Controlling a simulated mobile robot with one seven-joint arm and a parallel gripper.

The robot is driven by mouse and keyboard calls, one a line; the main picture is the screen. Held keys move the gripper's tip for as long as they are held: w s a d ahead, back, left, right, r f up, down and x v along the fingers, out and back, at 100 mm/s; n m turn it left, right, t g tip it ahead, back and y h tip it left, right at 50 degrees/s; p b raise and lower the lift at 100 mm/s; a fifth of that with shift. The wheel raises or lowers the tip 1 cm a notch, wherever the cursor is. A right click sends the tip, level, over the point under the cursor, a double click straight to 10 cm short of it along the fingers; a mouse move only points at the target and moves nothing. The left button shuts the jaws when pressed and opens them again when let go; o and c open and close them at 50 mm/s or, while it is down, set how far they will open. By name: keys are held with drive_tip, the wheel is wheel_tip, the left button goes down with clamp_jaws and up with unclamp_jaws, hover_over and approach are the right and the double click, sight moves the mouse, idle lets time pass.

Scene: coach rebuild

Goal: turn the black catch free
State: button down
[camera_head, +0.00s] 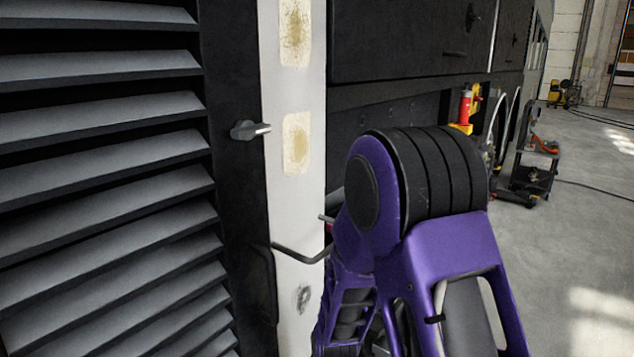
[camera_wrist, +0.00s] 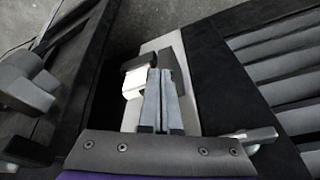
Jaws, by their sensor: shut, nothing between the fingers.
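The black catch (camera_head: 250,130) is a small knob with a pale, lever-like end pointing right. It sits on the dark frame strip between the louvres and the white post in the head view. My gripper (camera_wrist: 166,72) shows in the wrist view, with its two grey fingers side by side, shut and empty, over the pale post. A grey-ended lever (camera_wrist: 258,134) shows right of the fingers, partly behind the gripper body; I cannot tell if it is the same catch. In the head view my purple arm hides the gripper, which is below and right of the catch.
The louvred panel (camera_head: 100,130) fills the left. A bent dark bar (camera_head: 298,253) crosses the white post (camera_head: 300,190) below the catch. A dark cabinet side (camera_head: 400,40) runs behind my arm. Open concrete floor (camera_head: 580,240) lies to the right, with a cart (camera_head: 533,165) farther back.

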drive_tip(key=shift+w+a, duration=0.15)
drive_tip(key=shift+w, duration=0.05)
idle(0.3)
drive_tip(key=shift+s+a, duration=0.35)
drive_tip(key=shift+a, duration=0.25)
drive_tip(key=shift+s+a, duration=0.2)
drive_tip(key=shift+a, duration=0.55)
idle(0.4)
drive_tip(key=w+p+v, duration=0.1)
drive_tip(key=p+v, duration=0.3)
drive_tip(key=v, duration=0.1)
drive_tip(key=shift+s+a+r, duration=0.15)
drive_tip(key=shift+s+r, duration=0.2)
drive_tip(key=shift+r, duration=0.2)
